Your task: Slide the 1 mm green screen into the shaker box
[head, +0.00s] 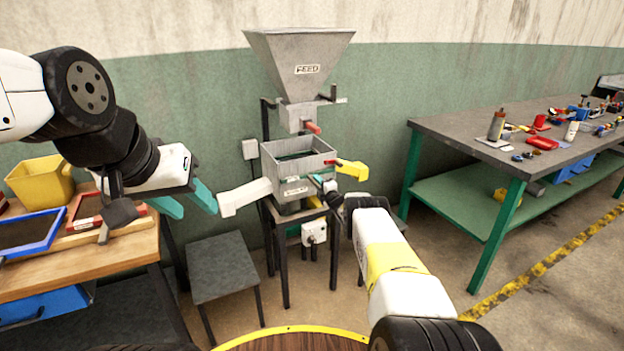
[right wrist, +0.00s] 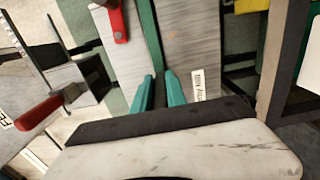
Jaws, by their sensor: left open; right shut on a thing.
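The grey metal shaker box (head: 312,163) stands on a stand below the feed hopper (head: 298,62). A green strip (right wrist: 146,38), which looks like the edge of the green screen, lies between two grey faces of the box in the right wrist view. My right gripper (head: 320,182) is at the box's front, and its teal fingers (right wrist: 159,92) are shut at the near end of that strip. How far the screen is inside the box I cannot tell. My left gripper (head: 190,205) is open and empty, left of the box.
A blue-framed screen (head: 28,235) and a red-framed screen (head: 88,212) lie on the wooden bench at left, near a yellow bin (head: 40,182). A white spout (head: 245,195) and a yellow spout (head: 352,171) flank the box. A cluttered workbench (head: 450,128) stands at right.

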